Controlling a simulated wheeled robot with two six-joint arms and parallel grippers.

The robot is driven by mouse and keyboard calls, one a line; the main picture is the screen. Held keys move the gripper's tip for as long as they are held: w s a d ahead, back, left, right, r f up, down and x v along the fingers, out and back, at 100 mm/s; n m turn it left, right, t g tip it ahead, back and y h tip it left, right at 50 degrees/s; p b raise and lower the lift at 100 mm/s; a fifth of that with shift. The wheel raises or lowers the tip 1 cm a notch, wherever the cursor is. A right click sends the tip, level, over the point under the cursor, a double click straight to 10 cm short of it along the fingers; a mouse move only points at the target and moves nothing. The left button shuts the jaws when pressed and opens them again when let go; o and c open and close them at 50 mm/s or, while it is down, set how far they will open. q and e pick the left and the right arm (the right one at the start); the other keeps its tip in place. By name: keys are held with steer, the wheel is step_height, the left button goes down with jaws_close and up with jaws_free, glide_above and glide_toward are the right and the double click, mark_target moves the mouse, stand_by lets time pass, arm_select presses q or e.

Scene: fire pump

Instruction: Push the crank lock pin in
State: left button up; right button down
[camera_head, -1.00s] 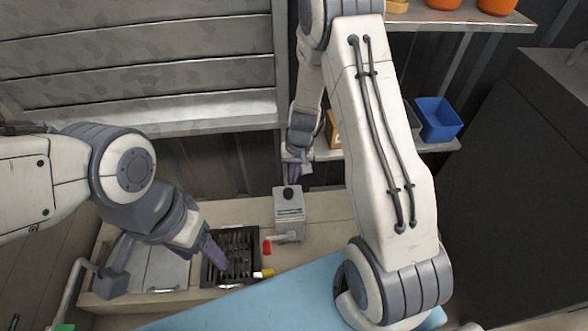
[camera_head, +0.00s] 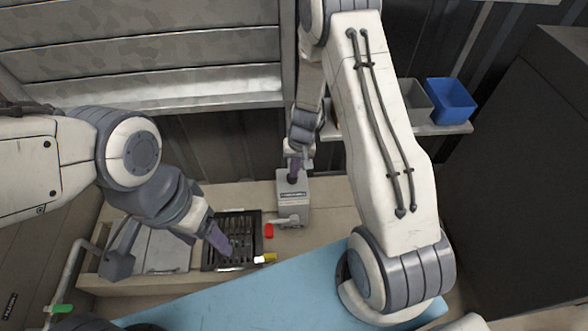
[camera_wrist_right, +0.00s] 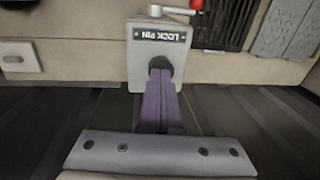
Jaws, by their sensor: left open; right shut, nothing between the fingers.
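The grey lock pin box (camera_head: 293,208) stands on the bench, with a "LOCK PIN" label and a black knob on top. In the right wrist view the box (camera_wrist_right: 150,65) shows the black knob (camera_wrist_right: 160,63) at the fingertips. My right gripper (camera_wrist_right: 161,75) is shut, with purple fingers side by side and empty, its tips at the knob and seemingly touching it. It also shows in the head view (camera_head: 293,172). My left gripper (camera_head: 220,240) is open over the black grate.
The black slotted grate (camera_head: 245,225) lies left of the box, with a yellow-tipped lever (camera_head: 268,258) at its corner. A blue bin (camera_head: 450,100) sits on a shelf at the right. A light blue surface (camera_head: 255,295) fills the front. Metal slats rise behind.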

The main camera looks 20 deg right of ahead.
step_height(320, 180, down, 2)
steer(key=shift+f+b, duration=0.1)
steer(key=shift+b, duration=0.5)
arm_select(q)
step_height(320, 180, down, 2)
arm_select(e)
steer(key=shift+s, duration=0.1)
